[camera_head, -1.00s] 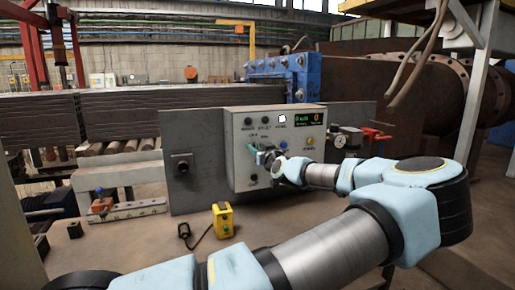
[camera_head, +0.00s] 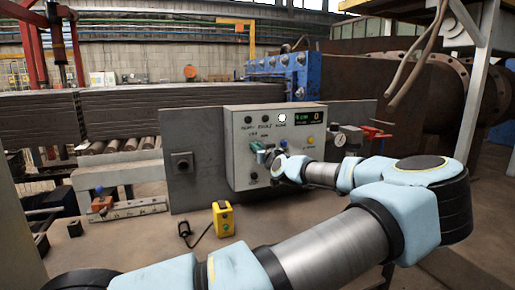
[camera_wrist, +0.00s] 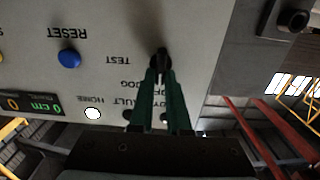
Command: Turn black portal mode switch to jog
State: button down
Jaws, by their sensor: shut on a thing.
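The grey control box (camera_head: 236,175) stands upright on the bench, with lamps, buttons and a small display on its face. In the wrist view, which shows the panel upside down, my gripper's green fingers (camera_wrist: 160,78) are shut on the black mode switch (camera_wrist: 161,56). The word TEST reads clearly beside the switch; a label ending in OG and another are partly covered by the fingers. The switch's pointing direction cannot be told. A blue RESET button (camera_wrist: 69,58) sits apart from the fingers.
A lit white HOME lamp (camera_wrist: 93,114) and a green display (camera_wrist: 43,104) are on the panel. A valve with red handles (camera_head: 377,133) is right of the box.

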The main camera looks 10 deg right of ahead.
jog(key=shift+f+m+b, duration=0.15)
jog(key=shift+m+b, duration=0.15)
jog(key=shift+b, duration=0.05)
jog(key=m+b, duration=0.4)
jog(key=m, duration=0.1)
jog(key=m+b, duration=0.2)
jog(key=m, duration=0.1)
jog(key=shift+d+f, duration=0.1)
jog(key=shift+d, duration=0.3)
jog(key=c, duration=0.9)
grip_release()
jog(key=s+b, duration=0.1)
jog(key=s, duration=0.2)
jog(key=s+d+b, duration=0.1)
jog(key=s, duration=0.3)
jog(key=s+b, duration=0.1)
jog(key=s, duration=0.2)
jog(key=shift+s+d, duration=0.2)
jog(key=shift+s, duration=0.15)
